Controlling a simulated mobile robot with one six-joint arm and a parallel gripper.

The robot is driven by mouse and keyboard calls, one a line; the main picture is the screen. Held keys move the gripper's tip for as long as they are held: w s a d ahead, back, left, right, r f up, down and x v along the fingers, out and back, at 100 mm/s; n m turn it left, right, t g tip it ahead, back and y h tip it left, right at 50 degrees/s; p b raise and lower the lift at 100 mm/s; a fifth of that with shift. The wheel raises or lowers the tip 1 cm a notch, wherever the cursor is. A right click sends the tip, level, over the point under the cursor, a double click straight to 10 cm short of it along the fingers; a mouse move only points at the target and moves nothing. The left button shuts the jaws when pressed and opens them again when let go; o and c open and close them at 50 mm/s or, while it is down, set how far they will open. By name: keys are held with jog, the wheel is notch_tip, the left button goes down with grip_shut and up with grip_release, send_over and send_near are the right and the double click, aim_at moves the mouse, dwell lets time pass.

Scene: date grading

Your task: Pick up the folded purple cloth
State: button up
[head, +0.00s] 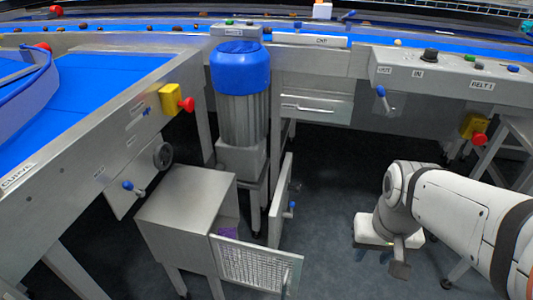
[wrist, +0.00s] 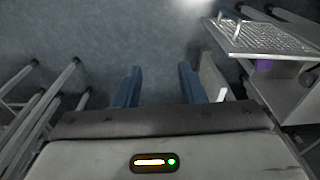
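The purple cloth (head: 229,233) shows as a small patch low inside the open steel cabinet (head: 185,210); most of it is hidden by the cabinet and its door. In the wrist view a purple patch of the cloth (wrist: 263,65) shows just below the mesh door at the upper right. I cannot make out its folds. My gripper (wrist: 160,86) has its two blue fingers wide apart with only dark floor between them. It is open and empty, well to the right of the cabinet in the head view and apart from the cloth.
The cabinet's mesh door (head: 258,263) stands open. Another steel panel with a blue knob (head: 282,200) stands beside it. A blue-topped motor (head: 240,85) stands behind. Blue conveyor belts (head: 75,90) run left and back. Dark floor (head: 335,190) lies clear between cabinet and arm.

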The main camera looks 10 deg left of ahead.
jog(key=w+f+n+t+b, duration=0.1)
jog(key=w+f+n+t, duration=0.3)
jog(key=w, duration=0.6)
jog(key=w+f+n, duration=0.3)
jog(key=w+n, duration=0.2)
jog(key=w, duration=0.5)
jog(key=w+a+f+n+t+y, duration=0.2)
jog(key=w+a+f+n+t, duration=0.1)
jog(key=w+a+f+n, duration=0.45)
jog(key=n+g+y+b, duration=0.2)
jog(key=n+g+y, duration=0.5)
jog(key=n+y, duration=1.05)
send_near(230, 233)
jog(key=s+d+n+h, duration=0.1)
jog(key=s+d+h, duration=0.1)
jog(key=s+d, duration=0.2)
jog(key=a, duration=1)
jog(key=shift+w+r+b, duration=0.3)
jog(key=shift+w+b, duration=0.1)
jog(key=shift+b, duration=0.05)
